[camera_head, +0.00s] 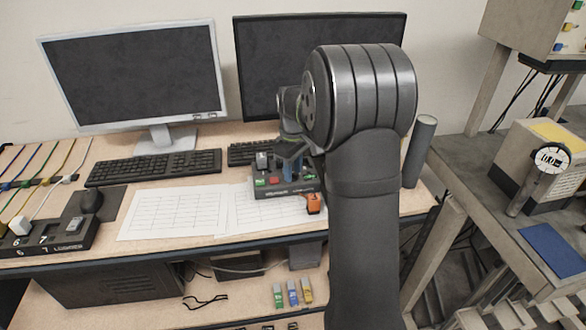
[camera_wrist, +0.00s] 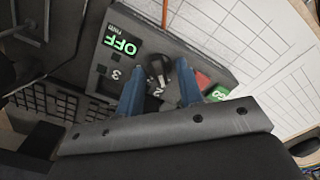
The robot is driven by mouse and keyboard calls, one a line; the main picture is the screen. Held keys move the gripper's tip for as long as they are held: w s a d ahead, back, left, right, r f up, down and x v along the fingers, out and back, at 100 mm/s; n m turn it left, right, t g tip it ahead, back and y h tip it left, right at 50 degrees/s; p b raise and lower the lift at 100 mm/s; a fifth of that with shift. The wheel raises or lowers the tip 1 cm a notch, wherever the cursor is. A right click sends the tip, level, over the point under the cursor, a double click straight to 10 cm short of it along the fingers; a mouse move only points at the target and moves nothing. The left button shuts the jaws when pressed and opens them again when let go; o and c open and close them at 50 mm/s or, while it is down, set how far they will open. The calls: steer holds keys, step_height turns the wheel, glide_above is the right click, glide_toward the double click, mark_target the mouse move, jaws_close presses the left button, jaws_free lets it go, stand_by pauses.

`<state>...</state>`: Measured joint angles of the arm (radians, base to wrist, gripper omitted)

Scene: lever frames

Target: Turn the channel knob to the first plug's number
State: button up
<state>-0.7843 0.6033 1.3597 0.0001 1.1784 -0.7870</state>
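The black channel knob (camera_wrist: 158,65) is on a dark control box (camera_wrist: 205,50), seen upside down in the wrist view. A green OFF readout (camera_wrist: 122,45) and the dial numbers 3 and 2 show near the knob; other numbers are hidden. My gripper (camera_wrist: 160,72) is open, with one blue finger on each side of the knob. I cannot tell whether they touch it. In the head view the box (camera_head: 262,192) stands at the desk's front, partly behind my arm. A white plug (camera_head: 20,226) sits in a dark strip (camera_head: 78,241) marked 6 and 7 at far left.
Red (camera_wrist: 203,80) and green (camera_wrist: 217,93) buttons lie beside the right finger. An orange item (camera_head: 314,203) is at the box's front right. Coloured cables lie far left.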

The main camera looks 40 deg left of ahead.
jaws_close()
steer(key=shift+m, duration=0.3)
steer(key=m, duration=0.4)
steer(key=shift+m, duration=2)
jaws_free()
